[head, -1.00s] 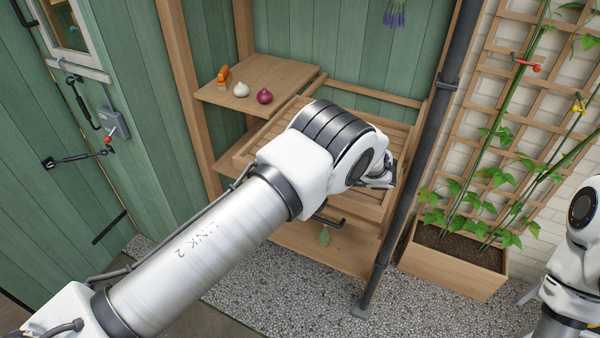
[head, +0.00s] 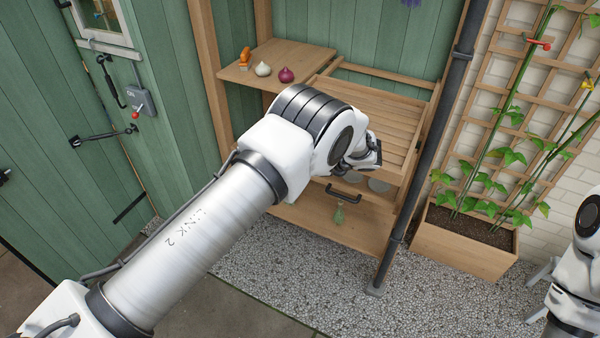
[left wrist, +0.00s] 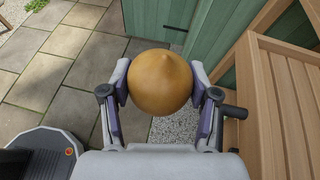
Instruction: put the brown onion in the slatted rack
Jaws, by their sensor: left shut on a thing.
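The brown onion (left wrist: 160,82) is held between the two fingers of my left gripper (left wrist: 162,95) in the left wrist view. In the head view my left gripper (head: 368,155) is at the front edge of the slatted rack, mostly hidden by my own arm, and the onion cannot be seen there. The slatted rack (head: 385,122) is a wooden tray with slats inside the shelf unit; part of its left side is hidden behind my arm. Wooden slats also show at the right of the left wrist view (left wrist: 290,85). My right gripper is not in view.
A dark drainpipe (head: 440,130) stands right of the rack. A planter (head: 465,250) stands right.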

